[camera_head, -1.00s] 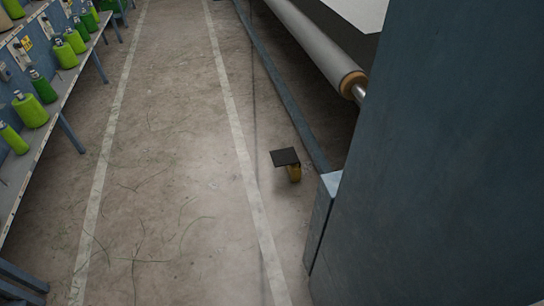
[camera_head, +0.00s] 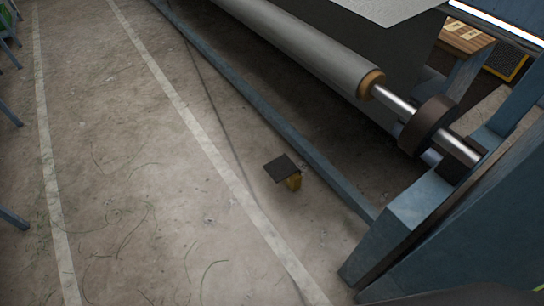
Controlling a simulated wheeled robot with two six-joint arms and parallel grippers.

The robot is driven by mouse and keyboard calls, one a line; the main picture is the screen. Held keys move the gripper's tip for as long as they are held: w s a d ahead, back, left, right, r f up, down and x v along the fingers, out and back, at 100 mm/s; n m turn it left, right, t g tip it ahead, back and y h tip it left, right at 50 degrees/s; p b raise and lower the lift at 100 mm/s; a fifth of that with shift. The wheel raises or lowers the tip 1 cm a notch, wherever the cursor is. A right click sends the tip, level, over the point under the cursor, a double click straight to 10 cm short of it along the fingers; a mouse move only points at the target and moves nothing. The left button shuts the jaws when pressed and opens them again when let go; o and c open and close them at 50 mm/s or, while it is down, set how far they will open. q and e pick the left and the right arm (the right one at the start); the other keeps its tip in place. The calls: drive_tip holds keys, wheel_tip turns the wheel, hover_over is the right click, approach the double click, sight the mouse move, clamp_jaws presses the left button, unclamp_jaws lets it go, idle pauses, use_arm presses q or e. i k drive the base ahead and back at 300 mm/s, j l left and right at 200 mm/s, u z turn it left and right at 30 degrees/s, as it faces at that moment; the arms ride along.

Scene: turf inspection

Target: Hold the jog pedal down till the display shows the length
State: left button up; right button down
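The jog pedal (camera_head: 283,170) is on the floor, right of the white floor line. It has a dark flat plate on top and a yellow part (camera_head: 294,183) at its right. Nothing touches the pedal. No display can be made out in this view. Neither of my grippers is in view.
A blue floor rail (camera_head: 270,123) runs behind the pedal to a blue machine frame (camera_head: 407,215) at the right. A large grey roll (camera_head: 310,45) on a steel shaft (camera_head: 395,100) lies above. The concrete floor (camera_head: 150,170) left of the pedal is clear except for thin strands.

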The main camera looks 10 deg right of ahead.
sight(280, 169)
drive_tip(key=i+j+z, duration=0.1)
drive_tip(key=i+j, duration=0.15)
drive_tip(key=i, duration=0.25)
drive_tip(key=i+j+z, duration=0.1)
drive_tip(key=i+j, duration=0.2)
drive_tip(key=i, duration=0.25)
drive_tip(key=i+j+z, duration=0.15)
drive_tip(key=i+j, duration=0.15)
drive_tip(key=i, duration=0.2)
